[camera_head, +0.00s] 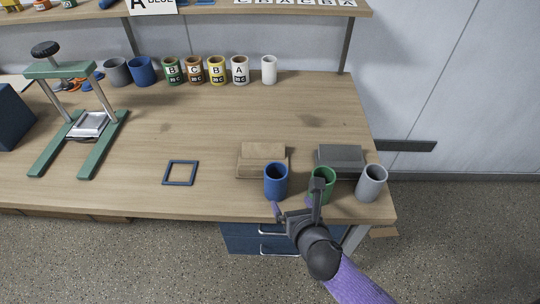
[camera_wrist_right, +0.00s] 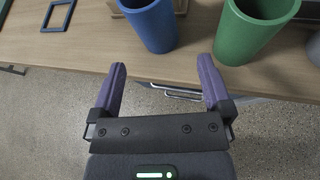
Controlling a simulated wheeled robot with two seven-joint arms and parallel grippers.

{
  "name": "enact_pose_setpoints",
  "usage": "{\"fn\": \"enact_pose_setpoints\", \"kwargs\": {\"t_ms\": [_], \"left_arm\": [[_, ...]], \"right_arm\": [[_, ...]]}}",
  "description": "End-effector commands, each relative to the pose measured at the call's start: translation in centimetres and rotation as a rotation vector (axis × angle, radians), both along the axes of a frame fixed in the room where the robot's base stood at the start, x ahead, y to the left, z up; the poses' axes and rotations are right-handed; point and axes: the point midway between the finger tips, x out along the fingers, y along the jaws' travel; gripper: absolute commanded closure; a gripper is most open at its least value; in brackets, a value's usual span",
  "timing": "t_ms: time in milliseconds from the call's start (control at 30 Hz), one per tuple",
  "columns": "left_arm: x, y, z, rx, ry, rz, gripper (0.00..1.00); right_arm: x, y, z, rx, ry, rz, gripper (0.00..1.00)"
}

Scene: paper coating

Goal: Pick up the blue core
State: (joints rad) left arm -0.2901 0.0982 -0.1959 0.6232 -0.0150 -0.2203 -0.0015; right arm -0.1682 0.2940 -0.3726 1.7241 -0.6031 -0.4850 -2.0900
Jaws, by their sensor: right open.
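A blue hollow cylinder (camera_head: 276,183), which looks like the blue core, stands upright near the table's front edge. It also shows at the top of the right wrist view (camera_wrist_right: 152,24). A second blue cylinder (camera_head: 142,72) stands at the back left of the table. My right gripper (camera_head: 297,198) is open and empty at the front edge, just in front of the near blue and green cylinders. In the right wrist view its purple fingers (camera_wrist_right: 161,66) are spread apart, with the blue cylinder beyond them and nothing between. My left gripper is not in view.
A green cylinder (camera_head: 322,184) and a grey one (camera_head: 371,183) stand right of the blue one. A wooden block (camera_head: 262,154) and a grey block (camera_head: 340,156) lie behind. A blue square frame (camera_head: 181,173) lies left. Several labelled cups line the back. The table middle is clear.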

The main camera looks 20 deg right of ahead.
Motion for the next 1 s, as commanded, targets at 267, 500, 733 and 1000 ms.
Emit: {"fn": "enact_pose_setpoints", "kwargs": {"t_ms": [267, 500, 733, 1000], "left_arm": [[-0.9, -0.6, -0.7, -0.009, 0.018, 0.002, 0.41], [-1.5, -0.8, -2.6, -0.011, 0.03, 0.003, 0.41], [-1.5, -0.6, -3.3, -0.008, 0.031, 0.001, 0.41], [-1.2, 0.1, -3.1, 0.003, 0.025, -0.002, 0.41]], "right_arm": [[3.9, 0.6, 1.5, -0.127, -0.069, 0.066, 0.0], [7.9, 1.0, -0.2, -0.122, -0.068, 0.064, 0.0], [10.0, 1.0, -0.8, -0.123, -0.066, 0.066, 0.0], [9.9, 1.0, -0.6, -0.123, -0.066, 0.065, 0.28]]}}
